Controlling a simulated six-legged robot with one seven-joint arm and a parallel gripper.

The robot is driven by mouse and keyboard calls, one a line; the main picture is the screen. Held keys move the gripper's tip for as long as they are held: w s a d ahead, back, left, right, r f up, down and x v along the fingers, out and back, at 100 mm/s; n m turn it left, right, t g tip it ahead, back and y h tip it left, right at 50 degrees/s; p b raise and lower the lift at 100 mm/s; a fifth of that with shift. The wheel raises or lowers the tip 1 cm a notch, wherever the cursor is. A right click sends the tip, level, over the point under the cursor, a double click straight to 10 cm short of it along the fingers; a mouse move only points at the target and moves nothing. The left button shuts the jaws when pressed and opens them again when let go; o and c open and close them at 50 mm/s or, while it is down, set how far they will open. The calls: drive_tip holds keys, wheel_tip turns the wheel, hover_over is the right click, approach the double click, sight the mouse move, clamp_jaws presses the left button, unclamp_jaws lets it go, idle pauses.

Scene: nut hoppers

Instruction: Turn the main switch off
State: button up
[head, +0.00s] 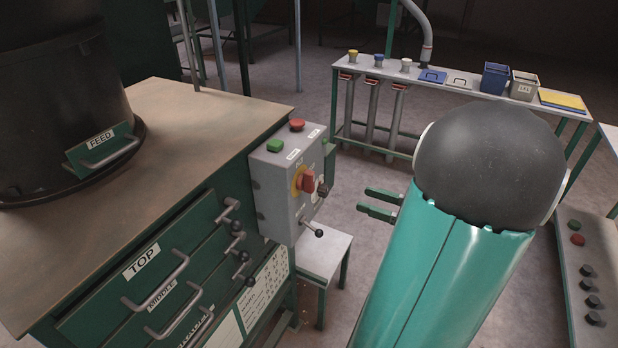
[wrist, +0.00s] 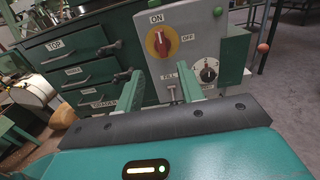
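The main switch (head: 305,181) is a red rotary handle on a yellow disc, on the face of a grey control box (head: 283,205). In the wrist view the switch (wrist: 161,42) has ON above it and OFF to its right. Its red handle stands upright, in line with ON. My gripper (head: 364,199) is to the right of the box in the head view, apart from it. In the wrist view my gripper (wrist: 162,68) has its two green fingers spread, with nothing between them, pointing at the box just below the switch.
The box also carries a green button (head: 275,146), a red button (head: 297,125), a black selector knob (wrist: 208,71) and a ball-ended lever (head: 312,229). Drawers with protruding handles (head: 157,288) stand left of it. A small stool (head: 323,256) is below the box.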

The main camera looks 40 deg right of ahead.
sight(314, 181)
drive_tip(key=x, duration=1.3)
drive_tip(key=shift+w, duration=0.4)
clamp_jaws()
